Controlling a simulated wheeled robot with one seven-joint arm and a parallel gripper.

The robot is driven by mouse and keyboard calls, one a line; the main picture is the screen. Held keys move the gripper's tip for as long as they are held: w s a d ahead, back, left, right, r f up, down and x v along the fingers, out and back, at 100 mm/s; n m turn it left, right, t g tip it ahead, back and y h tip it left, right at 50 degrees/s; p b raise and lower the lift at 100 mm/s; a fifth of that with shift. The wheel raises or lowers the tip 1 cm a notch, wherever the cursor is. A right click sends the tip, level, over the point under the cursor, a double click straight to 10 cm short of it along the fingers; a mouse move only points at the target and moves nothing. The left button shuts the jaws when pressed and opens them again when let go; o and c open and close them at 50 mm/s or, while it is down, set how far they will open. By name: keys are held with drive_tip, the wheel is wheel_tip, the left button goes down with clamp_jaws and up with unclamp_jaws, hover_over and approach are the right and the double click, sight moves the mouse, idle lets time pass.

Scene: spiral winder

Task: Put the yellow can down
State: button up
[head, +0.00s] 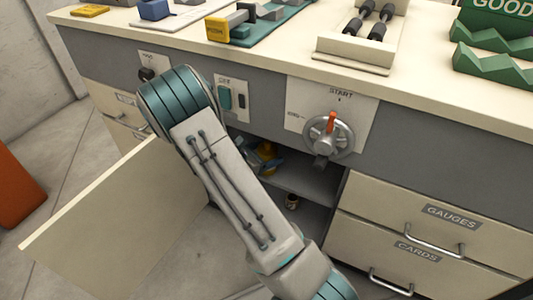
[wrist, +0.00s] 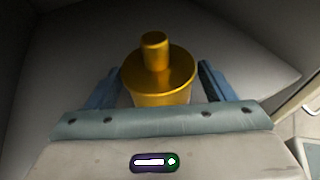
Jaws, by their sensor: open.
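The yellow can (wrist: 158,78), golden with a narrower round neck on top, stands between the fingers of my gripper (wrist: 159,88) in the wrist view. The blue fingers are spread on either side of it, with a small gap visible at the right. The can's lower part is hidden behind my gripper's palm. In the head view the yellow can (head: 267,149) shows in part on the shelf level inside the open cabinet, beside my gripper (head: 262,160). My arm hides much of that opening.
The cabinet door (head: 120,225) stands open at the left. A small jar (head: 292,201) is lower in the cabinet. Drawers (head: 430,230) are at the right, and the bench top (head: 290,60) holds fixtures.

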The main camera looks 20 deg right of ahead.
drive_tip(key=p+v, duration=0.3)
drive_tip(key=v, duration=0.9)
drive_tip(key=s+d+r+m+g+y, duration=0.3)
drive_tip(key=s+r+m+g+y, duration=0.3)
drive_tip(key=s+r+m, duration=0.45)
drive_tip(key=s+a+r+m+t+y, duration=0.3)
drive_tip(key=s+a+r+m+y, duration=0.2)
drive_tip(key=s+m+y, duration=0.3)
drive_tip(key=shift+s+a+r+m, duration=0.2)
drive_tip(key=shift+s+a+m, duration=0.1)
drive_tip(key=shift+s+m, duration=0.75)
drive_tip(key=shift+w, duration=0.15)
